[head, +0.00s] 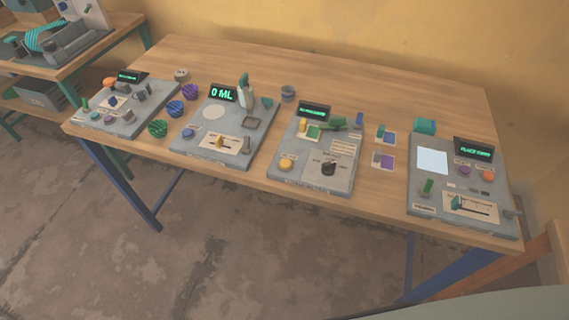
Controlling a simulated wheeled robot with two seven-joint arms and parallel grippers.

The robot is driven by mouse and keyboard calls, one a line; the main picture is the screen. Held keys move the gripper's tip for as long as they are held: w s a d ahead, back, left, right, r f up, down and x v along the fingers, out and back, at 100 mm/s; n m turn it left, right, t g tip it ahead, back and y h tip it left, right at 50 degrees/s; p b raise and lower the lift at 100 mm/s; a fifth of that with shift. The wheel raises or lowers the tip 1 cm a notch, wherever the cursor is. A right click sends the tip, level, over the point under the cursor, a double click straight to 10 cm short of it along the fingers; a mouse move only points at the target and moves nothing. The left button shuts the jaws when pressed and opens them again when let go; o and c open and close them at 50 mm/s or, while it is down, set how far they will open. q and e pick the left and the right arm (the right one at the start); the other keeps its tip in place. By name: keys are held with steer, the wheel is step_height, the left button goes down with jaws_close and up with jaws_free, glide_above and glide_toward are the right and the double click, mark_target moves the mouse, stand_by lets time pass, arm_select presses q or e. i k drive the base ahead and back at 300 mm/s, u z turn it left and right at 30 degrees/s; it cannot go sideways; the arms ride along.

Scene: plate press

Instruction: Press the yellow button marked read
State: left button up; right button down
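A round yellow button (286,163) sits at the front left corner of the third grey panel (300,182) from the left on the wooden table. A small label lies below it, too small to read, so I cannot confirm that it says read. The same panel has a dark display with green text (314,110), a black knob (327,168) on a pale plate, and green and yellow parts near its back. Neither of my grippers is in view.
Other grey panels stand on the table (340,80): two to the left, including one with a "0 ML" display (223,93), and one at the right with a blue-white square (432,161). Striped balls (175,108) and small cards (384,161) lie between panels.

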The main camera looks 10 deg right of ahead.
mark_target(283, 165)
steer(key=u, duration=2.2)
steer(key=i, duration=1.15)
steer(key=z, duration=2.7)
